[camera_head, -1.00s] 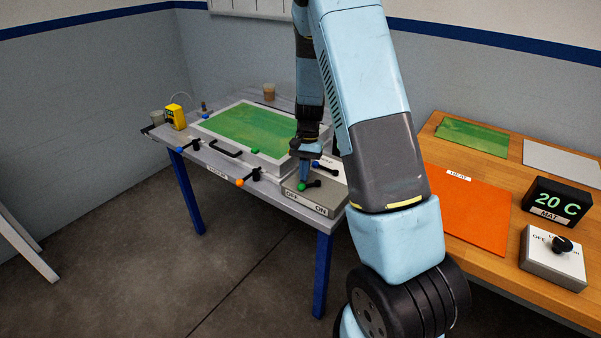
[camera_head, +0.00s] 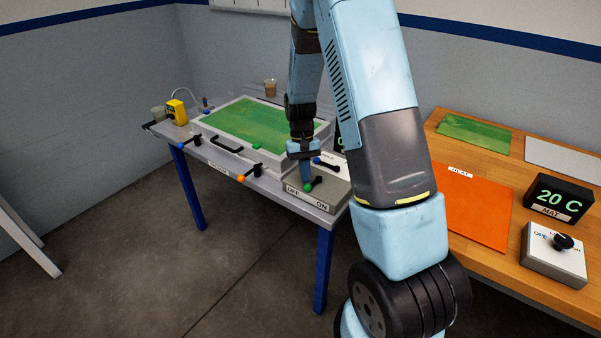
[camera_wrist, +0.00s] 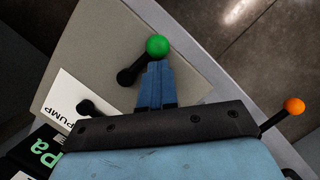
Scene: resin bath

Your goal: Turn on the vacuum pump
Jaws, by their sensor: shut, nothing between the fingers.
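The pump switch box (camera_head: 325,196) is a grey box at the table's right end, marked OFF at its left and ON at its right. Its lever, a short black arm with a green ball knob (camera_head: 308,187), points toward the front left. My gripper (camera_head: 306,181) points down, shut and empty, with its fingertips right at the green knob. In the wrist view the green knob (camera_wrist: 158,46) sits just beyond my blue fingertips (camera_wrist: 157,66). I cannot tell whether they touch. A white PUMP label (camera_wrist: 65,102) lies on the box.
A white-framed green panel (camera_head: 245,122) lies left of my gripper. An orange-knobbed lever (camera_head: 245,175) stands at the table's front edge, and a blue-knobbed lever (camera_head: 318,160) behind the switch box. A dark display (camera_wrist: 38,150) is partly hidden. A wooden bench (camera_head: 470,238) stands to the right.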

